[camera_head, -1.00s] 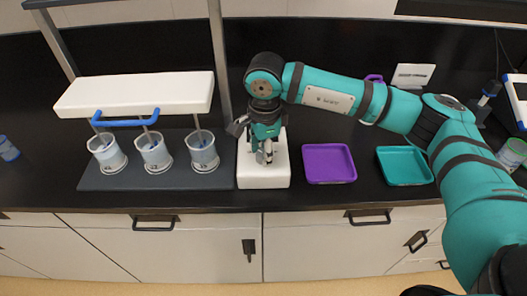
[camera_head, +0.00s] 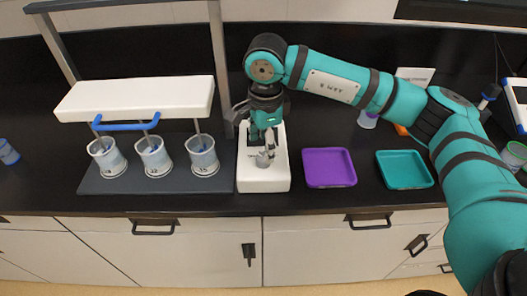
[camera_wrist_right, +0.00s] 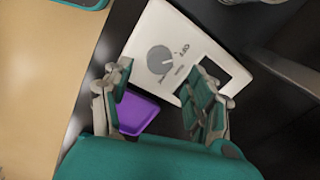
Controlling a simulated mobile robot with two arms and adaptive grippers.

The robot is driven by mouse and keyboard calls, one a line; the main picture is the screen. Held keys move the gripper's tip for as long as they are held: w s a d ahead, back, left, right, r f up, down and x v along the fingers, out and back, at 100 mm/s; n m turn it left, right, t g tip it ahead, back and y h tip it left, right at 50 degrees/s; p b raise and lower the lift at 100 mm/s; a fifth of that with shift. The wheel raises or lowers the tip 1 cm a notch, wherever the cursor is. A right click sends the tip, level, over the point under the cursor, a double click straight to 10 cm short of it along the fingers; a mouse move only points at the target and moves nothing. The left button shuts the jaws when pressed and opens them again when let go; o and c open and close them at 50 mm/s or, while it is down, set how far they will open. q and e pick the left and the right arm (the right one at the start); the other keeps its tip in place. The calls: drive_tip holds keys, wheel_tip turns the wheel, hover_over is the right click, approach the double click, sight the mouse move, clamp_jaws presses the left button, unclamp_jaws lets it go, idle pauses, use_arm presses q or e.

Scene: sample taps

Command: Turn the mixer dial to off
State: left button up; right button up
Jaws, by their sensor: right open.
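The mixer's white control box (camera_head: 262,178) stands on the black counter, right of the beaker stand. Its grey dial (camera_head: 265,158) is on top. In the right wrist view the dial (camera_wrist_right: 160,60) is a round grey knob on the white face, with a small dark marking beside it; I cannot surely read its setting. My right gripper (camera_head: 264,138) is over the box, just behind and above the dial. In the right wrist view my right gripper (camera_wrist_right: 163,88) has its fingers spread with nothing between them. My left gripper is not in view.
Three beakers with stirrers stand on a dark base (camera_head: 105,183) under a white mixer head (camera_head: 140,97) with a blue handle (camera_head: 125,126). A purple tray (camera_head: 328,167) and a teal tray (camera_head: 404,169) lie to the right. The counter's front edge is close to the box.

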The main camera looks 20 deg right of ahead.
wheel_tip(320, 180, up, 8)
drive_tip(key=shift+s+f, duration=0.15)
drive_tip(key=shift+s, duration=0.1)
